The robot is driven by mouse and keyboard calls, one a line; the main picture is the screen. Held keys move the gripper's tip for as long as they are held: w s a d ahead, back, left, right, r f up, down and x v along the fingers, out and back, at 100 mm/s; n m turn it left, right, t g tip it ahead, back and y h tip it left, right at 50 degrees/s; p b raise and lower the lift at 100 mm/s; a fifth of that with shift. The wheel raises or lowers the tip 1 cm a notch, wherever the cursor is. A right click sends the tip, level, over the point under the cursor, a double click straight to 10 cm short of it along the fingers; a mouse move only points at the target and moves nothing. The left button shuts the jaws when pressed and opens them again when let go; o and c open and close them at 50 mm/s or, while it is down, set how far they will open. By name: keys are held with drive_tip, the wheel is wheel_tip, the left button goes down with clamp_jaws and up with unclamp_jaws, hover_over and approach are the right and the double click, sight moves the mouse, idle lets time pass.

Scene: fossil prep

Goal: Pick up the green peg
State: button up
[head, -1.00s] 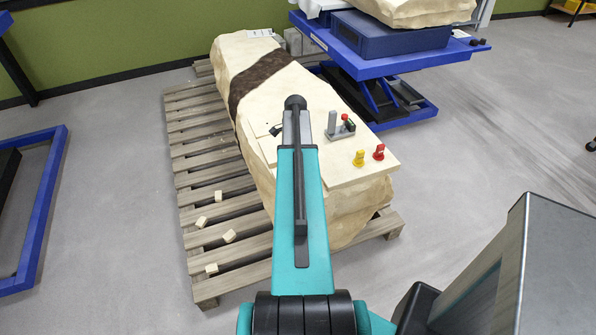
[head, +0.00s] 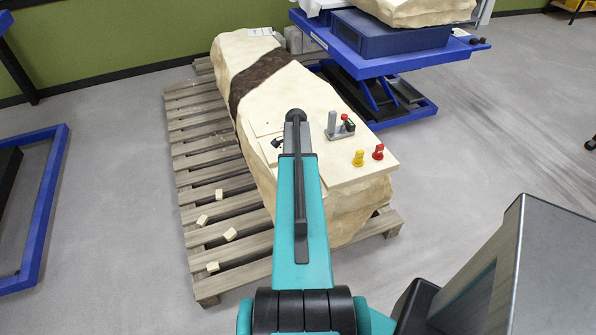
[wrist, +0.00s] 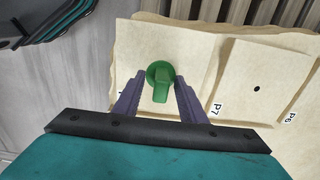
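The green peg (wrist: 160,78), with a round base and a raised grip, stands on a cream plate (wrist: 188,42) in the wrist view. My gripper (wrist: 159,82) is open, with one finger on each side of the peg. I see gaps between the fingers and the peg, and nothing is held.
In the head view, a yellow peg (head: 358,158), a red peg (head: 378,152) and a grey stand (head: 333,124) are on the block (head: 262,105) to my arm's right.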

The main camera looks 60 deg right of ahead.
clamp_jaws()
drive_tip(key=shift+r, duration=0.2)
idle(0.3)
drive_tip(key=shift+r+b, duration=0.75)
drive_tip(key=shift+r, duration=0.6)
drive_tip(key=shift+w+r, duration=0.15)
drive_tip(key=shift+r, duration=0.05)
drive_tip(key=w+b, duration=0.1)
drive_tip(key=w, duration=0.3)
drive_tip(key=w+d+b, duration=0.1)
drive_tip(key=w, duration=0.4)
drive_tip(key=w+r+b, duration=0.1)
drive_tip(key=w, duration=0.3)
drive_tip(key=shift+w+d+r+b, duration=0.1)
drive_tip(key=shift+w+d+b, duration=0.15)
drive_tip(key=shift+w+b, duration=0.15)
drive_tip(key=shift+w+r, duration=0.15)
drive_tip(key=shift+w, duration=0.8)
